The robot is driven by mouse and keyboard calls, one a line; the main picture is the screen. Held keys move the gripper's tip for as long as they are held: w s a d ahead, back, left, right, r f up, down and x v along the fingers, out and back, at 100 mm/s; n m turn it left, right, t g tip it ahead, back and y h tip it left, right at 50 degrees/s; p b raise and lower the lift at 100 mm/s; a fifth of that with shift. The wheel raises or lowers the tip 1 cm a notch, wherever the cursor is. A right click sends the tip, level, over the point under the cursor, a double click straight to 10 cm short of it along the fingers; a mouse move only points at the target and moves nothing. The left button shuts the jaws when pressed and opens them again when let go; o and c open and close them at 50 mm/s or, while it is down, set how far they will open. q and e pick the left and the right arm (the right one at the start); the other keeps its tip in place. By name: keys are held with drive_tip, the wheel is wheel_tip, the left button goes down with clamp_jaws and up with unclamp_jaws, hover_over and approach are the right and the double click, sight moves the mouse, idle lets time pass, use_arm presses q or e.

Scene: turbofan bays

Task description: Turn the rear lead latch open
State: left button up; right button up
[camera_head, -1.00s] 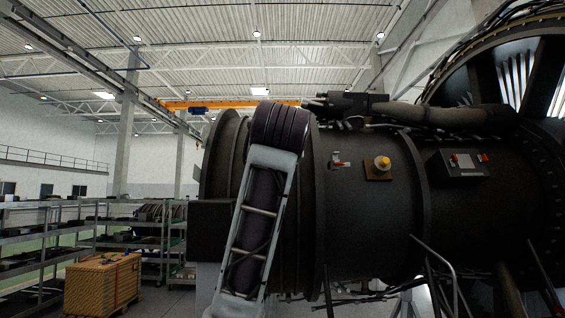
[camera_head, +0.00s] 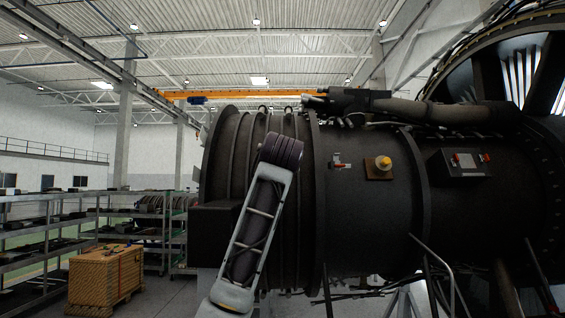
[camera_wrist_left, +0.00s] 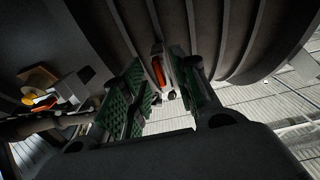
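In the left wrist view a small latch with an orange-red handle and pale body (camera_wrist_left: 158,70) shows between my left gripper's green-padded fingers (camera_wrist_left: 160,98). The fingers are apart; I cannot tell whether they touch it. Another red and silver latch (camera_head: 341,161) sits on the dark engine casing (camera_head: 370,225), beside a yellow knob on a brown plate (camera_head: 379,172). It also seems to show at the wrist view's left (camera_wrist_left: 72,88). I cannot tell which is the rear lead latch. In the head view my left arm hides its gripper. My right gripper is out of view.
A dark box with red parts (camera_head: 462,168) is fixed farther right on the casing. Pipes (camera_head: 430,113) run above, and ribs (camera_wrist_left: 225,30) stand close to my left gripper. A wooden crate (camera_head: 104,280) and shelves (camera_head: 40,235) stand at left.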

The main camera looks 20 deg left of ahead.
use_arm(q)
drive_tip(key=shift+w+a, duration=0.1)
drive_tip(key=shift+w, duration=0.25)
clamp_jaws()
drive_tip(key=shift+m, duration=0.4)
drive_tip(key=shift+f+m, duration=0.2)
drive_tip(key=shift+m, duration=8.3)
